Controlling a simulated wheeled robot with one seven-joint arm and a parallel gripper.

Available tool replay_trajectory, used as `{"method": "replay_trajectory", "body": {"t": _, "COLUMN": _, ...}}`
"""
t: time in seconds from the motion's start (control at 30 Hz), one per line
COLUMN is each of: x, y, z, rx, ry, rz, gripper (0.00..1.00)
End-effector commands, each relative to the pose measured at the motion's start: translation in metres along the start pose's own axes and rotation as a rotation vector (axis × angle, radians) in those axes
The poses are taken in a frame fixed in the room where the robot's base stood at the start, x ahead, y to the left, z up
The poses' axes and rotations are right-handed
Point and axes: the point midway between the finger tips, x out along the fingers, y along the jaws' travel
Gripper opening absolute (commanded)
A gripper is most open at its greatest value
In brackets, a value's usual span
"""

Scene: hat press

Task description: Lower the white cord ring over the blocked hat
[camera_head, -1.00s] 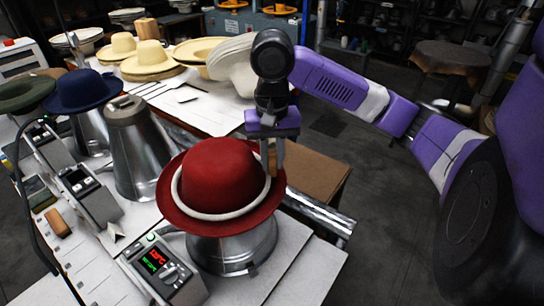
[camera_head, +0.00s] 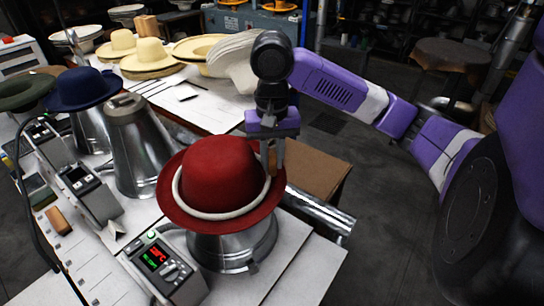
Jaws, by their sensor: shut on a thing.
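The red blocked hat (camera_head: 218,170) sits brim down on a metal block stand (camera_head: 235,247) at the front. The white cord ring (camera_head: 200,212) is around the hat's crown, low near the brim. Its far side is hidden behind the crown, so I cannot tell whether it rests on the brim all round. My gripper (camera_head: 276,165) points down at the right side of the hat, shut on the right side of the cord ring, close above the brim.
A control box with a lit display (camera_head: 157,258) stands left of the hat. A bare metal cone (camera_head: 137,150) and a blue hat (camera_head: 82,90) stand behind left. Straw hats (camera_head: 150,55) lie on the back table. Open floor lies to the right.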

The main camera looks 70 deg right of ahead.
Motion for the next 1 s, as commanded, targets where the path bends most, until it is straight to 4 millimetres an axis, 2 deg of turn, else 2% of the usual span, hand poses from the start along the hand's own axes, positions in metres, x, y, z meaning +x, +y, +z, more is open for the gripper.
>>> {"method": "replay_trajectory", "body": {"t": 0.3, "x": 0.0, "y": 0.0, "z": 0.0, "rx": 0.0, "ry": 0.0, "rz": 0.0, "gripper": 0.0}}
{"method": "replay_trajectory", "body": {"t": 0.33, "x": 0.0, "y": 0.0, "z": 0.0, "rx": 0.0, "ry": 0.0, "rz": 0.0, "gripper": 0.21}}
{"method": "replay_trajectory", "body": {"t": 0.43, "x": 0.0, "y": 0.0, "z": 0.0, "rx": 0.0, "ry": 0.0, "rz": 0.0, "gripper": 0.41}}
{"method": "replay_trajectory", "body": {"t": 0.47, "x": 0.0, "y": 0.0, "z": 0.0, "rx": 0.0, "ry": 0.0, "rz": 0.0, "gripper": 0.45}}
{"method": "replay_trajectory", "body": {"t": 0.77, "x": -0.001, "y": 0.0, "z": 0.0, "rx": 0.0, "ry": 0.0, "rz": 0.001, "gripper": 0.45}}
{"method": "replay_trajectory", "body": {"t": 1.0, "x": -0.013, "y": 0.0, "z": 0.0, "rx": 0.0, "ry": 0.0, "rz": 0.0, "gripper": 0.45}}
